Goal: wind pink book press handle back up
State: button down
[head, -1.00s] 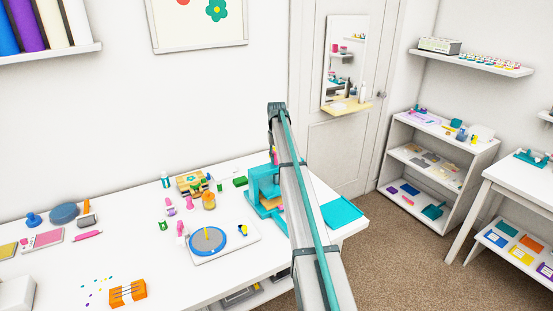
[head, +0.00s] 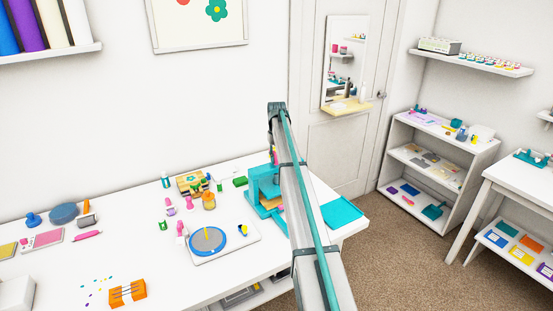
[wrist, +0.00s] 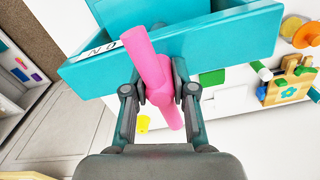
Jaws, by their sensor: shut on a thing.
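The book press (head: 264,185) is a teal frame at the right part of the white table, partly hidden behind my arm in the head view. In the wrist view its teal top beam (wrist: 210,42) lies across the top, with a label at its left end. The pink handle (wrist: 150,62) is a bar with a round hub, tilted from upper left to lower right. My gripper (wrist: 157,88) is shut on the pink handle at its hub, one finger on each side. In the head view my gripper is hidden behind my arm.
A turntable with a blue-grey disc (head: 207,240) stands left of the press. Small bottles, an orange jar (head: 209,201) and a wooden box (head: 190,184) are close by. A teal tray (head: 341,212) lies at the table's right corner. The table's front middle is fairly clear.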

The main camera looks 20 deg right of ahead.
jog(key=shift+n, duration=0.3)
dwell(1.2)
jog(key=c, duration=0.9)
grip_release()
notch_tip(320, 180, up, 12)
